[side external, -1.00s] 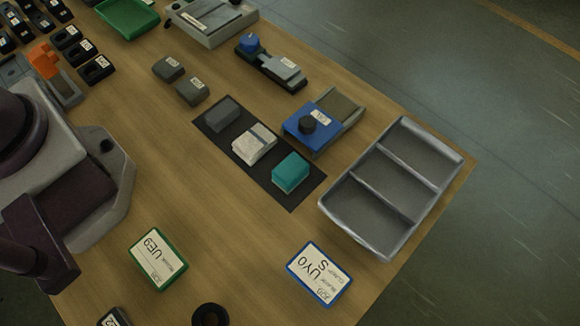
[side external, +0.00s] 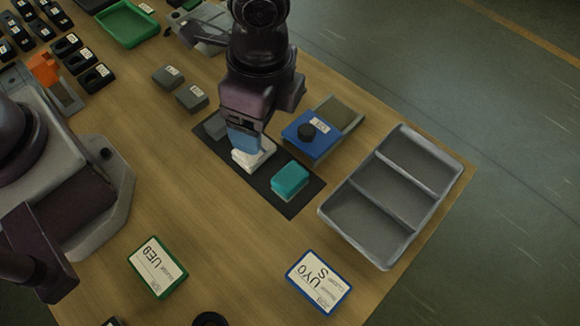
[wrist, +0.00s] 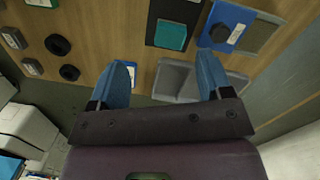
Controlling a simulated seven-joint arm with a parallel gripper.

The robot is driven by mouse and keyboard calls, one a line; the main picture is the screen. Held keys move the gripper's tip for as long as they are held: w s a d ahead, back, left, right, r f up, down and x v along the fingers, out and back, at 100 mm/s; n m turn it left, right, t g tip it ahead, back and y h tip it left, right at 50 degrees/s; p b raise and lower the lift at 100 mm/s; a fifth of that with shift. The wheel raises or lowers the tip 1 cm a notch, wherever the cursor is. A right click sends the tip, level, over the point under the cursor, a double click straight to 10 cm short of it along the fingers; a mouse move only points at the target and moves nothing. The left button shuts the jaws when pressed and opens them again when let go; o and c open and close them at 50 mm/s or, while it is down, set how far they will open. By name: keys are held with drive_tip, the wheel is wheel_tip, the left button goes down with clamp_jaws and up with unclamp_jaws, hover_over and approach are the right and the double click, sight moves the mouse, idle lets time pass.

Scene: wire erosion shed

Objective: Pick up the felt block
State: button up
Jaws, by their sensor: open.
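Three blocks sit in a row on a dark mat (side external: 292,208): a dark grey one (side external: 214,127), a white one (side external: 262,158) and a teal one (side external: 290,180) with a pale base. I cannot tell from looks alone which is felt. My gripper (side external: 243,149), with blue fingers, points down over the white block and partly hides it and the grey one. I cannot tell whether it touches the white block. In the wrist view my gripper (wrist: 162,62) is open with nothing held; the teal block (wrist: 171,35) lies beyond the fingers, and the white block does not show.
A blue fixture with a black knob (side external: 312,137) stands right of the mat. A grey divided tray (side external: 328,211) sits near the table edge. Two labelled cards, green-edged (side external: 157,267) and blue-edged (side external: 318,283), lie in front. Two small grey blocks (side external: 168,77) (side external: 191,97) lie left.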

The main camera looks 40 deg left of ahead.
sight(290, 176)
drive_tip(key=d+f+m, duration=0.1)
drive_tip(key=f, duration=0.2)
drive_tip(key=w+d+f+m, duration=0.1)
drive_tip(key=f, duration=0.2)
drive_tip(key=w+d+f+m, duration=0.1)
drive_tip(key=d+f+m, duration=0.1)
drive_tip(key=f, duration=0.1)
drive_tip(key=shift+w+d+f+t+h, duration=0.1)
drive_tip(key=shift+f+t+h, duration=0.2)
drive_tip(key=shift+f, duration=0.1)
drive_tip(key=shift+a+f, duration=0.2)
drive_tip(key=shift+f, duration=1.2)
drive_tip(key=shift+a+f, duration=0.15)
drive_tip(key=shift+f, duration=1.2)
drive_tip(key=shift+c, duration=0.4)
drive_tip(key=c, duration=0.6)
